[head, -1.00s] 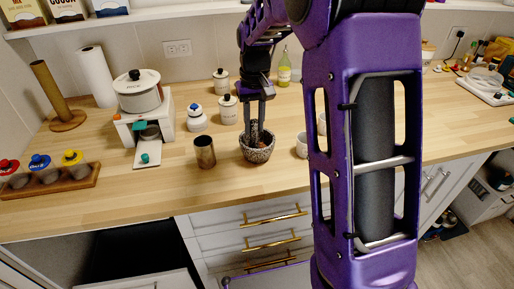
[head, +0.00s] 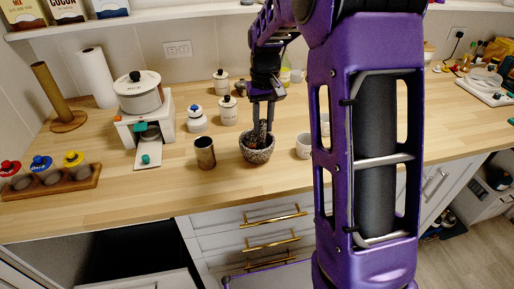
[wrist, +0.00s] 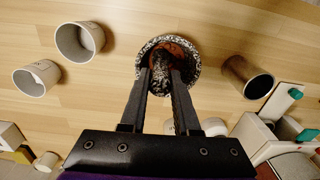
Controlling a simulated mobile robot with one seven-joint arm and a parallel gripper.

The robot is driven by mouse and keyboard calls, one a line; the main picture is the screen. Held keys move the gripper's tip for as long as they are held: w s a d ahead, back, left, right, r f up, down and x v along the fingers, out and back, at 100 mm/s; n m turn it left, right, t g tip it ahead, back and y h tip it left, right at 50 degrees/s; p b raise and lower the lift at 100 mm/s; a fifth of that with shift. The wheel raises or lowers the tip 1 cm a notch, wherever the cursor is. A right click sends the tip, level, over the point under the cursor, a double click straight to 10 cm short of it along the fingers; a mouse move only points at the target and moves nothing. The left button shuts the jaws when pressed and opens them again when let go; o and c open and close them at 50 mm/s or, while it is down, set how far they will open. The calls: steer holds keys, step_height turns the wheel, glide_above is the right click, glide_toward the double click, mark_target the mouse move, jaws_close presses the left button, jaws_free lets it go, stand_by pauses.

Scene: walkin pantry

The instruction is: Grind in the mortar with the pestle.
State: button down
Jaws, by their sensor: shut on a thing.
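The mortar (head: 257,155) is a speckled grey stone bowl standing on the wooden counter in the head view. In the wrist view its rim (wrist: 192,52) shows at the top centre, with reddish-brown matter inside. My gripper (head: 262,128) is above the mortar, pointing down, its fingers at the bowl's mouth. It is shut on the speckled dark pestle (wrist: 160,72), which stands between the fingers with its lower end inside the bowl. The pestle's tip is hidden, so I cannot tell whether it touches the bottom.
A dark metal cup (head: 205,153) stands left of the mortar, and a white cup (head: 304,146) stands to its right. Lidded white jars (head: 228,111) are behind. A white grinder-like appliance (head: 150,128) is further left.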

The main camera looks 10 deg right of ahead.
steer(key=shift+w, duration=0.4)
steer(key=shift+w+a+p, duration=0.2)
steer(key=shift+w+p, duration=0.2)
steer(key=shift+p, duration=0.1)
steer(key=shift+s+a+f, duration=0.1)
steer(key=shift+s+a, duration=0.2)
steer(key=shift+a, duration=0.3)
steer(key=shift+s+a+f, duration=0.1)
steer(key=shift+s+a, duration=0.15)
steer(key=shift+a, duration=0.3)
steer(key=shift+s, duration=0.15)
steer(key=shift+s+d+r, duration=0.15)
steer(key=shift+s+d, duration=0.3)
steer(key=shift+d, duration=0.25)
